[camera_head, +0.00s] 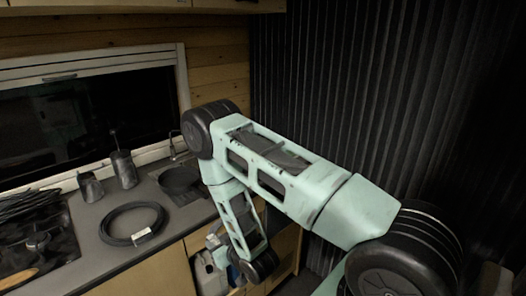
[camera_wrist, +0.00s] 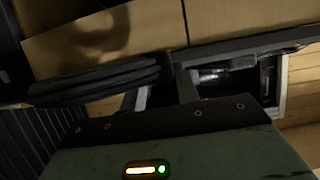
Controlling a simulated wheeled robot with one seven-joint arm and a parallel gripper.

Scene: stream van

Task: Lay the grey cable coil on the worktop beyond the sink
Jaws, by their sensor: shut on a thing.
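In the wrist view a dark grey cable coil (camera_wrist: 95,80) shows nearly edge-on, its strands running to the fingers of my gripper (camera_wrist: 168,85). My gripper is shut on this coil and holds it off any surface I can see. In the head view my arm bends down in front of the cabinets; its gripper end and the held coil cannot be made out there. The round dark sink (camera_head: 182,182) is set in the grey worktop (camera_head: 95,235), with a tap (camera_head: 174,147) behind it. My arm partly covers the worktop to the right of the sink.
Another dark coil with a white tag (camera_head: 134,224) lies on the worktop left of the sink. Two dark canisters (camera_head: 123,168) stand near the window. A hob (camera_head: 38,245) with dark cable is at far left. White jugs (camera_head: 208,275) stand in an open cabinet below.

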